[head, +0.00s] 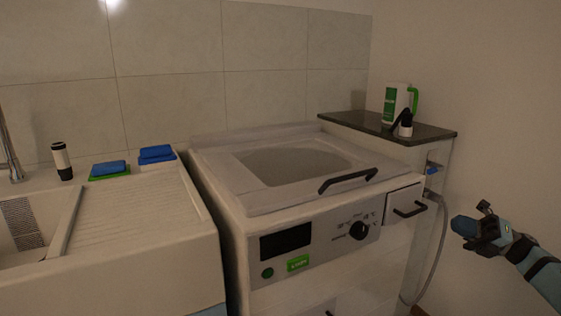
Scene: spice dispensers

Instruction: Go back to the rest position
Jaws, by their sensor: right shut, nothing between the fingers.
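My right gripper (483,226) is at the right side of the head view, in front of the plain wall and to the right of the washing machine. It is shut and empty, and it appears apart from everything around it. My right forearm runs from it to the lower right edge. My left gripper is not in view.
A sink unit (150,215) with blue and green sponges is at the left. A dark shelf (352,120) at the right holds a white-green jug (391,103) and a spray-like bottle (405,126).

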